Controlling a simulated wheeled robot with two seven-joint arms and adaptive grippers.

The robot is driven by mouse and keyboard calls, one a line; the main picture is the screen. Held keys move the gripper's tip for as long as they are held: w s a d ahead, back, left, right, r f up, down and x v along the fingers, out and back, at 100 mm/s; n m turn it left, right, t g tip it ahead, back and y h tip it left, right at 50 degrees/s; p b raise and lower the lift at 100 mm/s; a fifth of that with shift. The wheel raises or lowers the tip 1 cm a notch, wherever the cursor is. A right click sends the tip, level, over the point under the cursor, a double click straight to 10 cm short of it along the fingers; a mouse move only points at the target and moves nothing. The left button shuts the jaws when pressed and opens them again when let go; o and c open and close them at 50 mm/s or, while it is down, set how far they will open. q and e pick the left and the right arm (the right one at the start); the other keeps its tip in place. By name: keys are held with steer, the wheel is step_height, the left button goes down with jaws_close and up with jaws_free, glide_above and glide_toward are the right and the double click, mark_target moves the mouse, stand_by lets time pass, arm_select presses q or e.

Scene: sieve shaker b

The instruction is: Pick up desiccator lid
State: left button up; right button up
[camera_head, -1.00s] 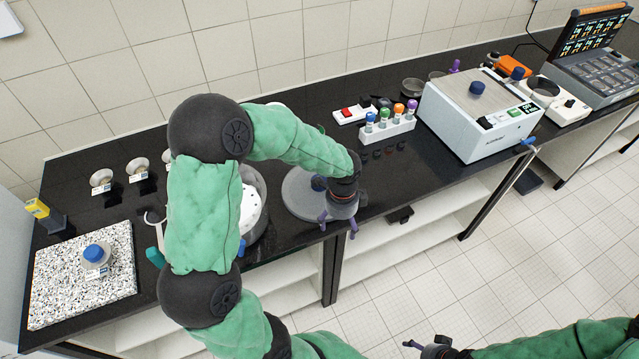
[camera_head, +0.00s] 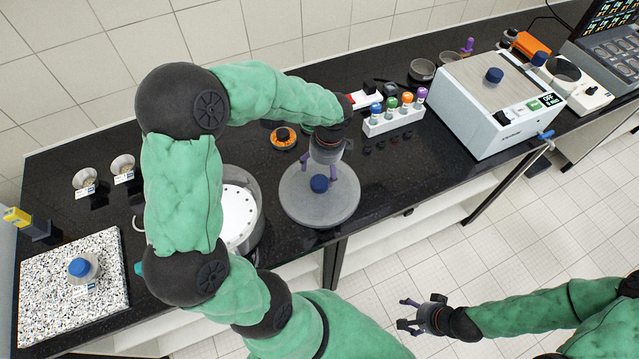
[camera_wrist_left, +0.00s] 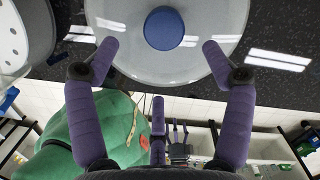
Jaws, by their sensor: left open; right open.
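The desiccator lid is a round grey disc (camera_head: 335,207) with a blue knob (camera_head: 319,184), lying on the dark bench near its front edge. My left gripper (camera_head: 319,172) is open over the lid, its fingers close to the knob in the head view. In the left wrist view the knob (camera_wrist_left: 164,28) lies beyond the open purple fingertips (camera_wrist_left: 160,48), centred between them and not gripped. The desiccator bowl with a white perforated plate (camera_head: 236,214) stands left of the lid, partly hidden by my left arm. My right gripper (camera_head: 405,312) is open and empty, off the bench over the floor.
A rack of coloured-cap vials (camera_head: 393,122) and a white boxy instrument (camera_head: 490,100) stand to the right. An orange ring-shaped item (camera_head: 284,138) lies behind the lid. A speckled slab (camera_head: 45,280) with a blue-capped jar (camera_head: 84,267) is at the left.

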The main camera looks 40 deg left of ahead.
mark_target(320, 181)
arm_select(q)
steer(key=shift+s+f, duration=0.1)
steer(key=shift+f, duration=0.6)
steer(key=shift+a+f, duration=0.2)
steer(key=shift+f, duration=0.55)
steer(key=f, duration=0.1)
steer(key=f+b, duration=0.1)
steer(key=f, duration=0.3)
steer(key=shift+w+a+b, duration=0.3)
steer(key=shift+w+a, duration=0.05)
steer(key=shift+w, duration=0.05)
steer(key=shift+r, duration=0.1)
steer(key=shift+c, duration=0.2)
jaws_close()
step_height(320, 181, up, 10)
steer(key=p, duration=0.2)
